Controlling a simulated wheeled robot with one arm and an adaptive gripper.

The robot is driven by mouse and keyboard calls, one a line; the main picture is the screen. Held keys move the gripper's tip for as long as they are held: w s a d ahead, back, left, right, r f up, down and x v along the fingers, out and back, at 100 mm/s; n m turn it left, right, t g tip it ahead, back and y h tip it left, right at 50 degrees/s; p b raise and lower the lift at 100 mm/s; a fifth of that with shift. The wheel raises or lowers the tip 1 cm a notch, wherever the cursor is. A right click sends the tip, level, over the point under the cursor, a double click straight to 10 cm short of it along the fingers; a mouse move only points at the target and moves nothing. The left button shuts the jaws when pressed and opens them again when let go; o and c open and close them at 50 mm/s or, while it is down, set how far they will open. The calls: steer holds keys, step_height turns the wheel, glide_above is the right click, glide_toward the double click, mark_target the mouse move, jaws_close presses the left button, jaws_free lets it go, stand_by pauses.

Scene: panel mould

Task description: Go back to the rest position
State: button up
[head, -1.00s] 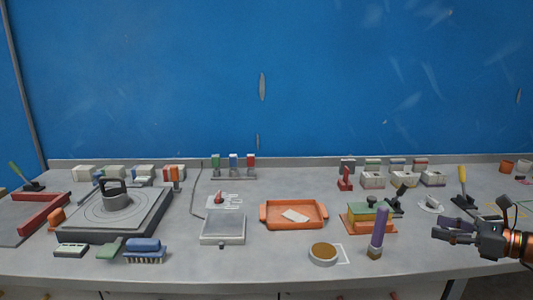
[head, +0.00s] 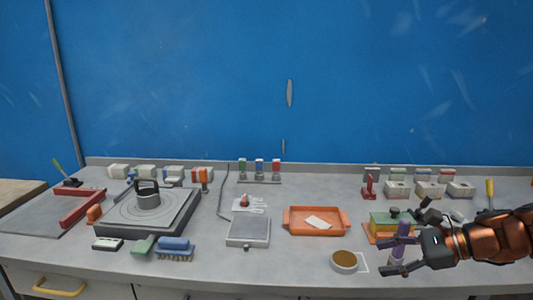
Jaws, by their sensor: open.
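My gripper (head: 396,254) is at the right of the head view, reaching in from the right edge with its fingers pointing left. Its two fingers are apart. In the picture it overlaps a purple-handled brush (head: 397,256) standing near the front right of the bench, and I cannot tell whether they touch. The lower part of the brush shows between the fingers. Part of the green-and-yellow block (head: 390,224) on an orange base is hidden behind my gripper.
A round dish with brown contents (head: 344,262) stands left of my gripper. An orange tray (head: 288,226) holds a white card. A grey scale (head: 248,232), a turntable with a dark-handled weight (head: 118,218) and a blue brush (head: 174,247) lie further left. A blue wall closes the back.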

steer(key=s+a+n+g+h+p, duration=0.3)
steer(key=s+a+n+g+h, duration=0.15)
steer(key=s+a+n, duration=0.65)
steer(key=s+d+f+n+g+h+p, duration=0.1)
steer(key=s+n+h+p, duration=0.4)
steer(key=s, duration=1)
steer(key=n+g+h, duration=0.1)
steer(key=n, duration=0.1)
steer(key=shift+s+d+f+n+h, duration=0.15)
steer(key=shift+s+n+h, duration=0.15)
steer(key=shift+s+h, duration=0.1)
steer(key=shift+s+d, duration=0.25)
